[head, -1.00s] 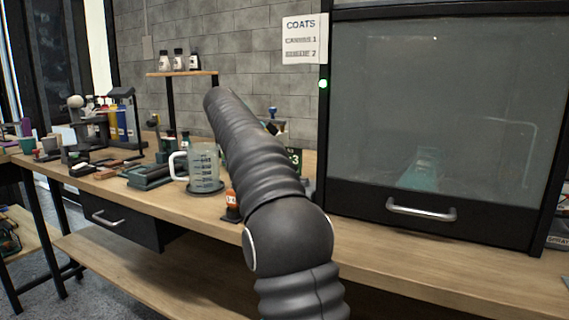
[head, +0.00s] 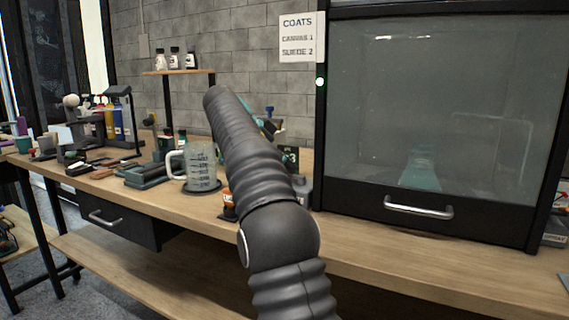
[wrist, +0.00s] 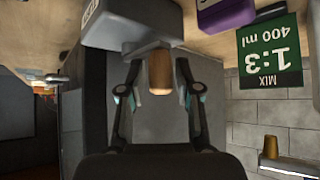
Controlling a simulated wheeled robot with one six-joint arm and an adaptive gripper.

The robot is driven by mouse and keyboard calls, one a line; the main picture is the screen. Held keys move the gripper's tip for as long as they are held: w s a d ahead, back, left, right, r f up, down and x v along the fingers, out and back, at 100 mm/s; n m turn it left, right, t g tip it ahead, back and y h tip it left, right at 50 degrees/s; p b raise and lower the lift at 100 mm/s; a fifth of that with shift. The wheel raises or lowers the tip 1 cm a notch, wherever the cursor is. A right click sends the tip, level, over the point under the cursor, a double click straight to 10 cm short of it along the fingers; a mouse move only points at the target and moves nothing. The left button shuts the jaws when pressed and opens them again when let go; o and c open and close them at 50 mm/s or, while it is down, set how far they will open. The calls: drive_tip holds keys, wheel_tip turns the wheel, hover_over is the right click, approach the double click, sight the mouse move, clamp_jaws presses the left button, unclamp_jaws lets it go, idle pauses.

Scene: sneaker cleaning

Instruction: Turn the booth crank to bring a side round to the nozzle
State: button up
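The spray booth (head: 335,190) stands at the right in the head view, its glass door closed. A teal shoe-like shape (head: 421,168) shows dimly behind the glass. In the wrist view a short wooden knob (wrist: 159,74), which looks like the crank's grip, sticks out from a grey block (wrist: 130,25). My gripper (wrist: 158,88) has its fingers apart, one on each side of the knob, with gaps showing on both sides. In the head view my arm hides the crank and most of my gripper.
A measuring jug (head: 200,165) stands on the bench left of my arm, with a small orange-labelled bottle (head: 229,205) close to the arm. The wrist view shows a green mix card (wrist: 270,52) and a purple object (wrist: 226,14) nearby. The bench front before the booth is clear.

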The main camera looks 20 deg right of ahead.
drive_tip(key=shift+a, duration=0.25)
